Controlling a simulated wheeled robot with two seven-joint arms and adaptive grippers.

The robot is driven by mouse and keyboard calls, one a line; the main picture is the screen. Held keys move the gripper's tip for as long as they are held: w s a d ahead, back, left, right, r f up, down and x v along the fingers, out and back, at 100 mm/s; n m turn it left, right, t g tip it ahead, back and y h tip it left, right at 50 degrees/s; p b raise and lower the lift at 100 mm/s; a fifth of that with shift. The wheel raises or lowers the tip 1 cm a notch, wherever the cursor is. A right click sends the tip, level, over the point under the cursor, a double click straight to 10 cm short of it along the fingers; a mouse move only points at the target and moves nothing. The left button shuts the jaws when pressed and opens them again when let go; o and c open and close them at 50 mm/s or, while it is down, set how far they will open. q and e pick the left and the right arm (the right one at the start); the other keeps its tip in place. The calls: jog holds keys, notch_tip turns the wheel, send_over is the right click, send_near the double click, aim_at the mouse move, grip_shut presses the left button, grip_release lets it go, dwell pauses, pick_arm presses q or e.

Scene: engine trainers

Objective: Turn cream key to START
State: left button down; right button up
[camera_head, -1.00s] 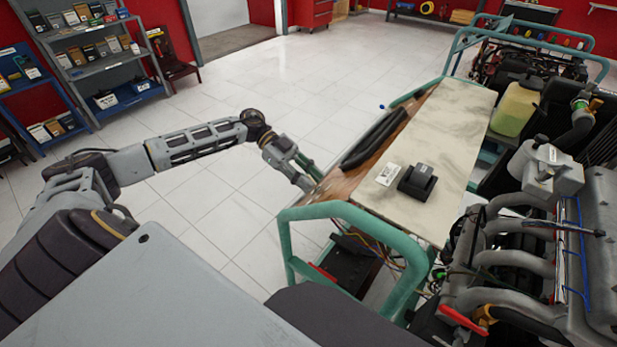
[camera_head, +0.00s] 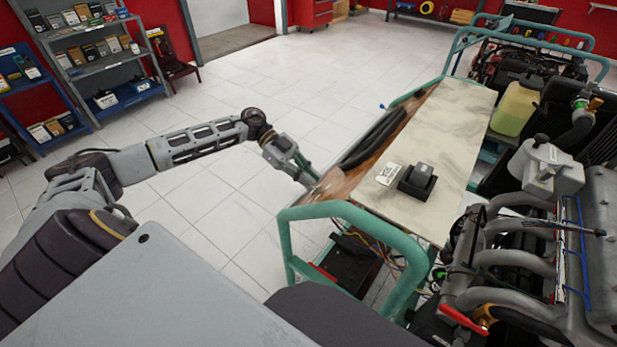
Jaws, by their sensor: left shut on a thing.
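My left gripper (camera_head: 308,178) is at the near left edge of the engine trainer's panel, by its wooden side face (camera_head: 352,178). Its fingers point at that face and look closed together on something small. The cream key is not visible; the gripper and the panel's angle hide it. The START marking cannot be seen from here. My right gripper is not in view.
A black box (camera_head: 417,181) and a white card (camera_head: 389,174) lie on the trainer's pale top (camera_head: 440,130). The green tube frame (camera_head: 345,212) stands close below my left gripper. The engine (camera_head: 520,240) fills the right. The tiled floor at left is clear.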

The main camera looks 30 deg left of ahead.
pick_arm(q)
jog(key=m+g, duration=0.1)
jog(key=m, duration=0.1)
jog(key=m+b, duration=0.1)
jog(key=m, duration=0.2)
jog(key=shift+s+g+y, duration=0.1)
jog(key=shift+g+y, duration=0.2)
jog(key=shift+g, duration=0.1)
jog(key=m+b, duration=0.1)
jog(key=m, duration=0.1)
jog(key=m+g+y, duration=0.1)
jog(key=m, duration=0.2)
jog(key=shift+s+a+f+b, duration=0.1)
jog(key=shift+s+f+b, duration=0.05)
jog(key=shift+b, duration=0.25)
jog(key=m+b, duration=0.1)
jog(key=m, duration=0.1)
jog(key=shift+m+g+y, duration=0.3)
jog(key=shift+y, duration=0.1)
jog(key=shift+a+f+m, duration=0.1)
jog(key=shift+m, duration=0.5)
jog(key=shift+s+m+y+b, duration=0.1)
jog(key=shift+m+y+b, duration=0.4)
jog(key=shift+m, duration=0.2)
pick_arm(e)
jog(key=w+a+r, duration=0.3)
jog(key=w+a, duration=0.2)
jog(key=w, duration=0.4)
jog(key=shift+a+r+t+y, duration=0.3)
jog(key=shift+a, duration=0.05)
